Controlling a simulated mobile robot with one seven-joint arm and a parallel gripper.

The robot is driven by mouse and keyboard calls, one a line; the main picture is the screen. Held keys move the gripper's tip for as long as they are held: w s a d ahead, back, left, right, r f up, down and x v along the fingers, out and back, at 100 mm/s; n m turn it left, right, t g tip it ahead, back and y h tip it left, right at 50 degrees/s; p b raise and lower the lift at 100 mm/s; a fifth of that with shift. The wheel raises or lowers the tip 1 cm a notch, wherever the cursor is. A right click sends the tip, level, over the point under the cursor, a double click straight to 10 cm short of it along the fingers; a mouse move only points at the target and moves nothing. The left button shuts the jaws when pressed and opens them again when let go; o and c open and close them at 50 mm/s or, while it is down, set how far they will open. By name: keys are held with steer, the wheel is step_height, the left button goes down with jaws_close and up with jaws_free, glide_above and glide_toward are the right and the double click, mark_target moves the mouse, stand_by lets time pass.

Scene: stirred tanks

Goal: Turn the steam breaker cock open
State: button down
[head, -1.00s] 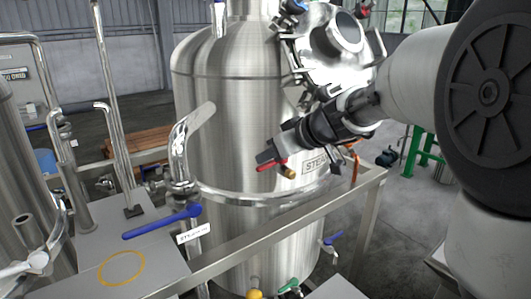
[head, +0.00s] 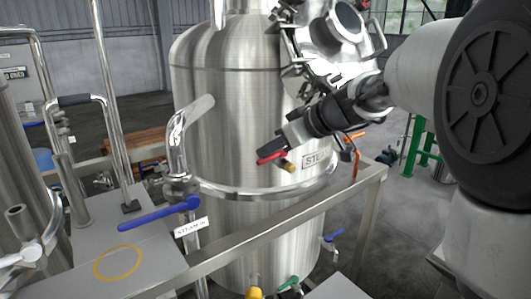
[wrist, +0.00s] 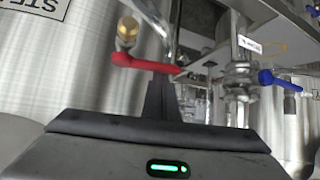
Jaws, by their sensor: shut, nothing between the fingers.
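The cock with a red lever (head: 271,157) and a brass body (head: 288,168) sits on the front of the steel tank, left of a sign starting "STE" (head: 313,161). In the wrist view the red lever (wrist: 146,63) runs sideways from the brass part (wrist: 127,33), just beyond my fingers. My gripper (head: 265,151) is shut and empty, its tips close to the red lever. It also shows in the wrist view (wrist: 160,88). I cannot tell whether the tips touch the lever. The tank side of the cock is partly hidden by my gripper in the head view.
A steel frame rail (head: 290,222) runs in front of the tank (head: 235,110). A blue lever (head: 160,213) with a white tag (head: 191,228) sits at the left, beside a bent steel pipe (head: 182,135). Yellow (head: 254,293) and green (head: 287,284) handles are low down.

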steer(key=d+n+g+b, duration=0.1)
steer(key=n, duration=0.1)
steer(key=s+d+n+g+y+b, duration=0.1)
steer(key=n+g, duration=0.1)
steer(key=d+n+g+y+b, duration=0.1)
steer(key=n+g, duration=0.1)
steer(key=shift+s+d, duration=0.15)
steer(key=shift+d, duration=0.25)
stand_by(0.6)
